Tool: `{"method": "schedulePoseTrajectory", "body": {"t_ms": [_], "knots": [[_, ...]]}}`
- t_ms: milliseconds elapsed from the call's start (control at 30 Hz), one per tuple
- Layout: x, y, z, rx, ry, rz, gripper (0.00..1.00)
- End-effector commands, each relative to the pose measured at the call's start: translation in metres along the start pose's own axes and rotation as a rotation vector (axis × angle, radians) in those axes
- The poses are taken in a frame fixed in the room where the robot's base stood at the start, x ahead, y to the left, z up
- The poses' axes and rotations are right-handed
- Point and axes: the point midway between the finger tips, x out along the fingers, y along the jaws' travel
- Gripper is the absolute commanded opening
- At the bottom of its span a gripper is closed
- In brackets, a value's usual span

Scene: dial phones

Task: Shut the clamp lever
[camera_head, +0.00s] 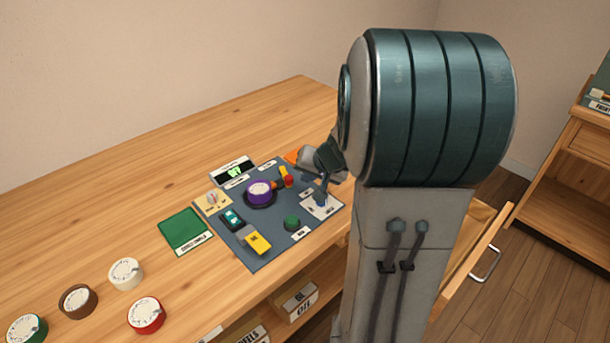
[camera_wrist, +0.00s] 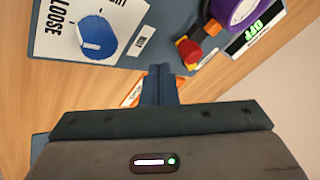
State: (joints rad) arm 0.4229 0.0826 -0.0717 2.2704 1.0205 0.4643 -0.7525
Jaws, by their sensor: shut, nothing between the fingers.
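The likely clamp lever is a yellow arm with a red end (camera_wrist: 190,50), beside the purple dial (camera_wrist: 232,8) in the wrist view. In the head view it shows as a yellow and red piece (camera_head: 287,178) just right of the purple dial (camera_head: 259,190). I cannot tell how far the lever is tilted. My gripper (camera_wrist: 160,72) is shut and empty, its fingertips near the board's edge, a little apart from the red end in the picture. In the head view my arm hides part of the gripper.
A white plate (camera_wrist: 55,38) with a blue knob (camera_wrist: 98,38) and the word LOOSE lies left of my fingers. The blue-grey board (camera_head: 275,249) also carries a green button (camera_head: 292,222) and a yellow block (camera_head: 257,242). Loose dials, including a red one (camera_head: 146,315), lie on the table's left.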

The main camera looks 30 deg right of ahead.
Motion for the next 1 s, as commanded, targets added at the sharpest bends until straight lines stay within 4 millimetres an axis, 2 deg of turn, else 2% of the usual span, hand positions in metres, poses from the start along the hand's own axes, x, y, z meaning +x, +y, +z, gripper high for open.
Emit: {"method": "schedulePoseTrajectory", "body": {"t_ms": [167,400,733,867,1000], "knots": [[0.005,-0.005,-0.002,-0.012,-0.007,-0.006,0.0],[0.008,-0.003,-0.011,-0.01,-0.006,-0.006,0.0],[0.007,0.0,-0.012,-0.008,-0.005,-0.004,0.0],[0.006,0.008,-0.012,-0.01,-0.004,-0.004,0.0],[-0.001,0.025,-0.011,-0.016,-0.005,-0.008,0.0]]}}
